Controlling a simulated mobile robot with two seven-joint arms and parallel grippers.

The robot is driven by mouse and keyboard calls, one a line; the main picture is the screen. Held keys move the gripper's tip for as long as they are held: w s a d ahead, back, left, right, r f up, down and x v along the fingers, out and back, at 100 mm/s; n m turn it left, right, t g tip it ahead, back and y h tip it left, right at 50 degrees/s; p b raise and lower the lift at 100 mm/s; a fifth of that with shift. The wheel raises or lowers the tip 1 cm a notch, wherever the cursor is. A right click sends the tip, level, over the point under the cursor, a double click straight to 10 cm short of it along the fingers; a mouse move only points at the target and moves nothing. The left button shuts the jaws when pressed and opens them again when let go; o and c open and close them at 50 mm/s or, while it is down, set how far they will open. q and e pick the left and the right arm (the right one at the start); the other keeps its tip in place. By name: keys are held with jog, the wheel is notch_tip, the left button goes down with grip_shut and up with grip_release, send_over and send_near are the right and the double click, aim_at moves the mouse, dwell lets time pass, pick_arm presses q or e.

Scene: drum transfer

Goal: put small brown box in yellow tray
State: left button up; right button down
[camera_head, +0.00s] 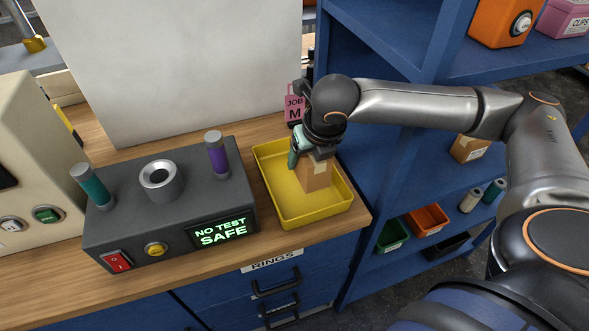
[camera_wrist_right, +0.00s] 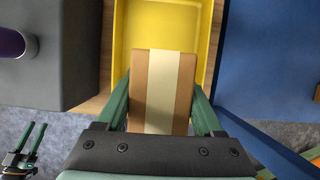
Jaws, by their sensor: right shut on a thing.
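The small brown box (camera_head: 314,177), with a pale strip down its face, is inside the outline of the yellow tray (camera_head: 298,221). I cannot tell whether it touches the tray floor. My right gripper (camera_head: 303,157) is shut on the box from above. In the right wrist view the box (camera_wrist_right: 150,85) sits between the two green fingers (camera_wrist_right: 160,105), with the yellow tray (camera_wrist_right: 122,35) beyond it. My left gripper (camera_wrist_right: 32,137) shows small at the lower left of the right wrist view, its fingers apart and empty. It is not seen in the head view.
A dark test box (camera_head: 165,200) with a lit "NO TEST SAFE" sign stands left of the tray on the wooden bench. A white panel (camera_head: 180,65) stands behind. A pink "JOB M" tag (camera_head: 294,108) is behind the tray. Blue shelving (camera_head: 385,60) rises at the right.

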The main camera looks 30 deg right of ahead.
aim_at(321, 164)
jog(key=f, duration=0.4)
jog(key=shift+s+f, duration=0.25)
jog(key=shift+w+f, duration=0.1)
jog(key=shift+f, duration=2.05)
grip_release()
jog(key=shift+f, duration=0.1)
jog(key=v, duration=1.2)
